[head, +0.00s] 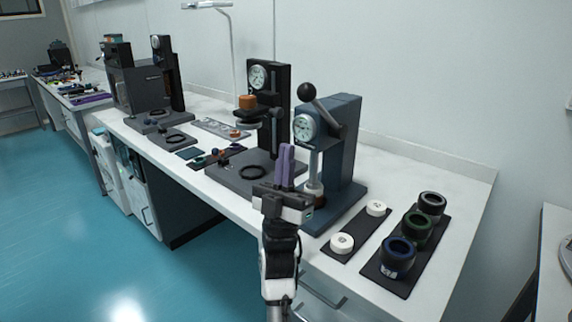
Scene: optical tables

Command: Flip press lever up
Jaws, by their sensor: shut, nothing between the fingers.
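The press (344,152) is a dark blue upright stand with a dial gauge on its front, on the white bench. Its lever (319,102) is a dark rod with a black ball knob (306,91) at the end. The knob sits high at the upper left of the press head. My gripper (286,166) has purple fingers pointing up, shut and empty. In the picture it is left of the press column and below the knob, apart from the knob. The gripper and wrist hide part of the bench edge; its depth distance to the press is unclear.
A black gauge stand (277,120) with an orange-topped part is left of the press. Right of it, a dark mat (357,233) holds white discs, and another tray (378,274) holds black, green and blue rings. Open teal floor (110,240) lies at the left.

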